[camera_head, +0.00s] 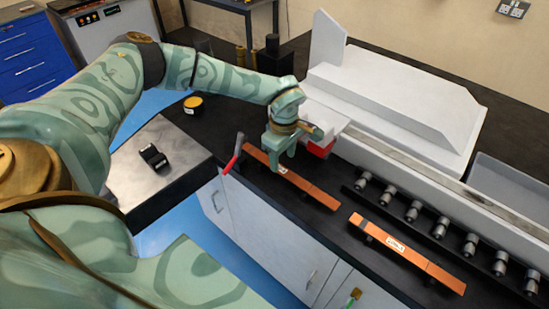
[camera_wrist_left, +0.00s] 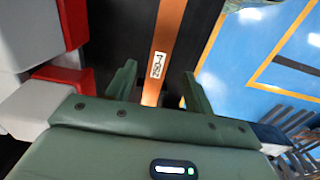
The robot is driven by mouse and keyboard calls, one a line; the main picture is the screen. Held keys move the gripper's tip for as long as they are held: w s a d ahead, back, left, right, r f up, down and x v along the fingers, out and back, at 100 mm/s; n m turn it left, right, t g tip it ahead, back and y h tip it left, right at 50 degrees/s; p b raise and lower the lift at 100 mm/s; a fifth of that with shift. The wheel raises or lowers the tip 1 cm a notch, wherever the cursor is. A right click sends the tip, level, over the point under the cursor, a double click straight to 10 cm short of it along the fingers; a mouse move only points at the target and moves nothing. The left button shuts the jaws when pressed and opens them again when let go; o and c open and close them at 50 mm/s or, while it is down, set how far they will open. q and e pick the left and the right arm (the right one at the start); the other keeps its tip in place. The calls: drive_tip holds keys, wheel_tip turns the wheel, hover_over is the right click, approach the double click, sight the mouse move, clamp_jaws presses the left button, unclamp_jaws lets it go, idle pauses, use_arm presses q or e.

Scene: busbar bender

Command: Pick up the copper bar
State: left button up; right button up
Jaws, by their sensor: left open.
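Two labelled copper bars lie on the black bench top in the head view. The nearer-left copper bar (camera_head: 318,194) has its far end beneath my left gripper (camera_head: 279,152); the other copper bar (camera_head: 410,254) lies further right. In the left wrist view, a copper bar (camera_wrist_left: 169,32) with a white label runs down between the fingers of my left gripper (camera_wrist_left: 160,88). The fingers are open, one on each side of the bar in that view. I cannot tell their exact height above it. My right gripper is not in view.
A white machine (camera_head: 390,95) with a red part (camera_head: 320,148) stands right beside my left gripper. A red-handled tool (camera_head: 233,158) lies by the bar's far end. Several metal cylinders (camera_head: 413,211) stand in a row behind the bars. A yellow-and-black round item (camera_head: 193,103) sits further left.

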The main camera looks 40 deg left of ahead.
sight(282, 169)
use_arm(q)
wheel_tip(282, 169, down, 4)
drive_tip(key=shift+a+r, duration=0.15)
drive_tip(key=shift+r, duration=0.05)
clamp_jaws()
drive_tip(key=shift+w, duration=0.1)
drive_tip(key=shift+r, duration=0.15)
